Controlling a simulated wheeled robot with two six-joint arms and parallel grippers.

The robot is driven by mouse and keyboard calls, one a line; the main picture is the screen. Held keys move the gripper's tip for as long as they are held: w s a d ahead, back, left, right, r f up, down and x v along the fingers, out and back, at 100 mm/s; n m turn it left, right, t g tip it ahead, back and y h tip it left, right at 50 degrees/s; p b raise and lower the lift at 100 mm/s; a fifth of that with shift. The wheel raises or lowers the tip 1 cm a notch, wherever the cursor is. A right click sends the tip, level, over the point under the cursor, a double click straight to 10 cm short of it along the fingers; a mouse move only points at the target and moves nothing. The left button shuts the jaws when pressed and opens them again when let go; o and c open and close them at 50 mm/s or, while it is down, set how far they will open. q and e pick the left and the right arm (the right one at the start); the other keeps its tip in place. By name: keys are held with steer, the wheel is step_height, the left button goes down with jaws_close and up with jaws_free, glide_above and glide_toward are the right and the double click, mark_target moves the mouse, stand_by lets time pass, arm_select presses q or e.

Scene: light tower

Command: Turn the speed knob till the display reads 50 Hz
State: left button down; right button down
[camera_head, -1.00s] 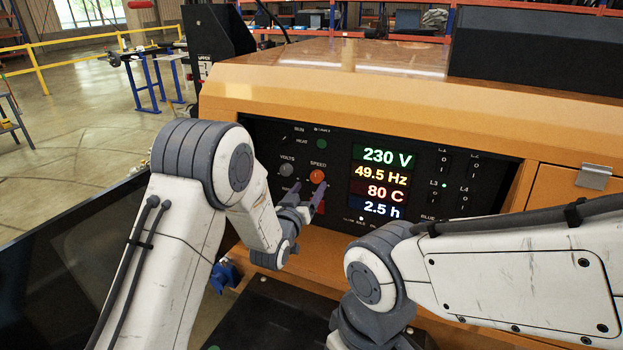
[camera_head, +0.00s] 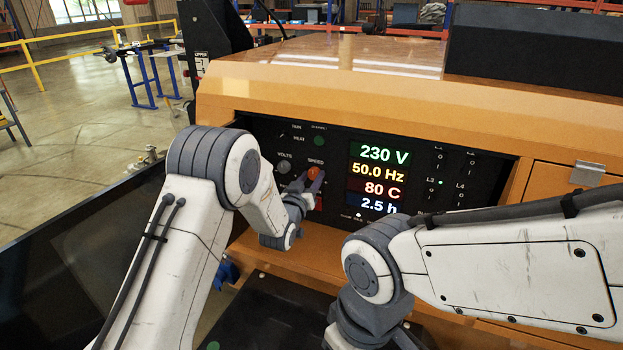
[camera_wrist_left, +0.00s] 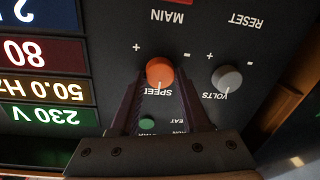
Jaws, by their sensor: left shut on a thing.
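The orange speed knob (camera_head: 314,173) sits on the black control panel, under the label SPEED. The display (camera_head: 379,169) reads 50.0 Hz on its second line, between 230 V and 80 C. My left gripper (camera_head: 312,182) is at the speed knob, with its fingers shut on it. In the left wrist view the speed knob (camera_wrist_left: 160,71) lies between the tips of the two dark fingers (camera_wrist_left: 159,85), and the panel appears upside down. My right arm comes in from the right in the head view; its gripper is out of sight.
The grey volts knob (camera_head: 284,167) is just left of the speed knob, and it also shows in the left wrist view (camera_wrist_left: 227,77). A red main switch is close below the speed knob (camera_wrist_left: 172,2).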

arm_select(q)
steer(key=m+b, duration=0.1)
steer(key=b, duration=0.1)
steer(key=m+b, duration=0.1)
steer(key=b, duration=0.1)
steer(key=shift+f+m, duration=0.3)
steer(key=shift+m, duration=0.1)
steer(key=shift+r+m+b, duration=0.2)
steer(key=shift+m+b, duration=0.3)
steer(key=shift+b, duration=0.05)
steer(key=shift+r, duration=0.1)
steer(key=shift+c, duration=2)
jaws_free()
steer(key=shift+s, duration=0.1)
steer(key=b+v, duration=0.1)
steer(key=v, duration=0.9)
steer(key=shift+b, duration=0.35)
steer(key=shift+s+a, duration=0.1)
steer(key=shift+s, duration=0.05)
